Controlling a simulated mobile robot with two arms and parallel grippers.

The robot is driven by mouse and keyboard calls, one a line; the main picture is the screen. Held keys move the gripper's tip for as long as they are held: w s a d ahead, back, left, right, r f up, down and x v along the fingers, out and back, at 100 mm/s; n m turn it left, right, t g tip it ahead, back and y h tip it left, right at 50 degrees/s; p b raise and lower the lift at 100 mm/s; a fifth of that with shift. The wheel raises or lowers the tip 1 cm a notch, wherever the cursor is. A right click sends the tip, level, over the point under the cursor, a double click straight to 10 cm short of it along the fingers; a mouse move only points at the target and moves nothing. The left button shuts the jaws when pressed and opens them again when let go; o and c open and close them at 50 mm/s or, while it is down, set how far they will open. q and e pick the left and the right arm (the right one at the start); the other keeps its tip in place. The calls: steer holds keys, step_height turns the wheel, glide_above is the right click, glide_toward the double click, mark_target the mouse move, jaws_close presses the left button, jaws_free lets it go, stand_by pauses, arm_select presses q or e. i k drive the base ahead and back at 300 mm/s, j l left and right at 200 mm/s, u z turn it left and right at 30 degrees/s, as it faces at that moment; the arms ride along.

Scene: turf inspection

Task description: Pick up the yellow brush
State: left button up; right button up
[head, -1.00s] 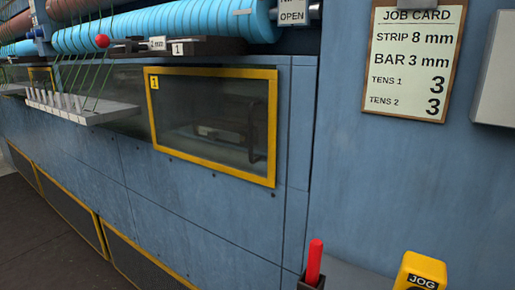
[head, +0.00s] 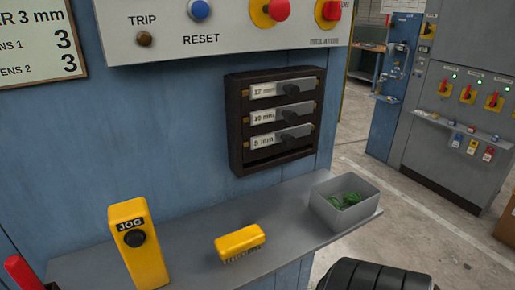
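The yellow brush (head: 240,241) lies on a narrow grey shelf (head: 190,258) in the head view. Its yellow back faces up and its dark bristles face down onto the shelf. It sits between the yellow JOG box and a grey bin. Nothing covers it.
The yellow JOG box (head: 138,245) stands left of the brush, and a red handle (head: 24,272) is at the lower left. A grey bin (head: 345,204) with green scraps stands at the shelf's right end. A dark rack (head: 277,120) with labelled bars hangs above.

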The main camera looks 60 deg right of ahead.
mark_target(231, 246)
steer(key=z, duration=1.6)
steer(key=u, duration=2.1)
steer(key=z, duration=2.1)
